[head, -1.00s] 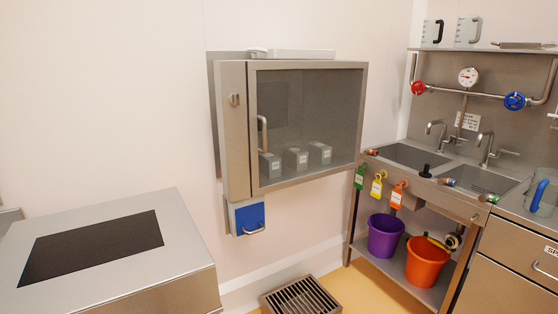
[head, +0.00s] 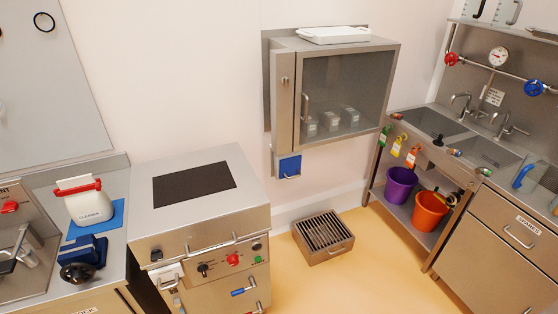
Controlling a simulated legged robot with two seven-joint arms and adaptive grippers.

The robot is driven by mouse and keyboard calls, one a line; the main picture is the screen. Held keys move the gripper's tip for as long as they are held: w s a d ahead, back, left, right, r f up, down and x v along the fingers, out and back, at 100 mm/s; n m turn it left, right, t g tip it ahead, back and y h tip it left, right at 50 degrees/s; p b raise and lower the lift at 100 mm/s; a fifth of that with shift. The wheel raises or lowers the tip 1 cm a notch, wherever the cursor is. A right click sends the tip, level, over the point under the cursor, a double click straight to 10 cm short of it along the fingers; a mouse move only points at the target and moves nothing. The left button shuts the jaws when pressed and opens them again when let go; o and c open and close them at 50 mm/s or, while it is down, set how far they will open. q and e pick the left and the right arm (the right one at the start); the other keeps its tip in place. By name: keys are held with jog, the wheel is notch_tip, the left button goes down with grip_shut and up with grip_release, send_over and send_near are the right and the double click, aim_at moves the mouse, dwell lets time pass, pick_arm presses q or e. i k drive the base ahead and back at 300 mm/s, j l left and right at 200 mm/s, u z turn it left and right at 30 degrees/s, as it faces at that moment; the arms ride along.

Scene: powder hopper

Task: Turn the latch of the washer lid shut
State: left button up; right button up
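The steel machine in the lower middle appears to be the washer; its flat lid (head: 225,160) with a dark panel (head: 193,184) lies level and looks closed. A long bar handle (head: 212,245) runs along the upper front. Below it are a black knob (head: 204,269), a red knob (head: 233,259) and a green button (head: 258,260). A blue-gripped lever (head: 243,291) sits lower on the front. A white piece (head: 167,276) with a metal handle is at the front left. I cannot tell which part is the lid latch. Neither of my grippers is in view.
A white cleaner jug (head: 90,207) and a blue clamp-like device (head: 84,253) stand on the left counter. A glass-fronted cabinet (head: 340,85) hangs on the wall. A floor grate box (head: 324,235) stands right of the machine. Yellow floor is open before the sink bench (head: 400,205).

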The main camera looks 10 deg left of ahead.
aim_at(157, 255)
jog(key=u, duration=1.45)
jog(key=i+l+z, duration=0.1)
jog(key=l+z, duration=0.25)
